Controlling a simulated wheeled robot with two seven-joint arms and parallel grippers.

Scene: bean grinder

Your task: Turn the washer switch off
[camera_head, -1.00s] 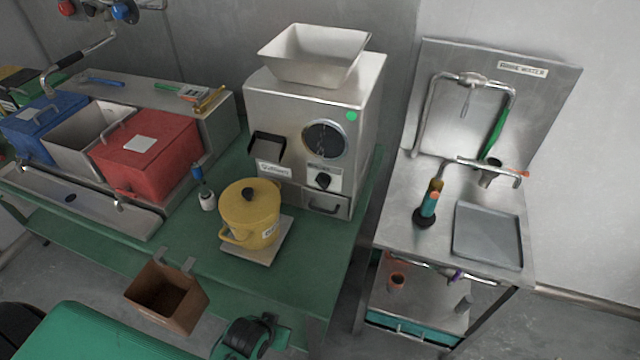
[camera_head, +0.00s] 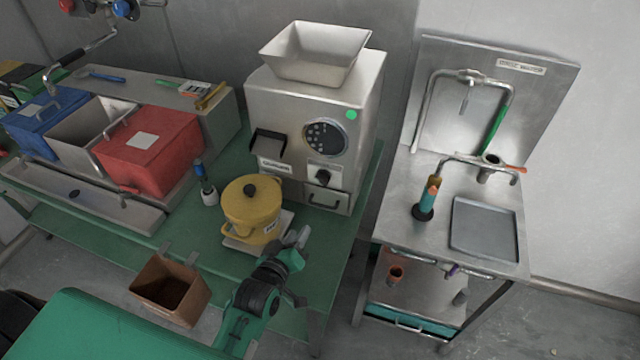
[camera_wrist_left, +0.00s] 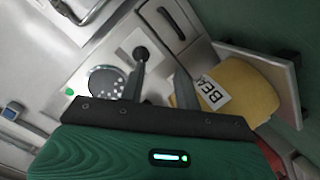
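A black knob (camera_head: 323,177) on a pale plate sits low on the front of the steel grinder machine (camera_head: 280,105), under a round dark window (camera_head: 325,137). No switch is clearly labelled as the washer's. My left gripper (camera_head: 301,238) is in front of and below the machine, right of the yellow pot. In the left wrist view its two fingers (camera_wrist_left: 160,70) are apart with nothing between them. There the knob (camera_wrist_left: 141,53) appears just beyond the tip of one finger, with a visible gap hard to judge. My right gripper is not in view.
The yellow lidded pot (camera_head: 252,208) stands on a small plate close to my left gripper. An open brown bin (camera_head: 169,288) hangs at the green table's front edge. A steel sink stand (camera_head: 400,215) with taps and a grey tray (camera_head: 484,229) stands at the right.

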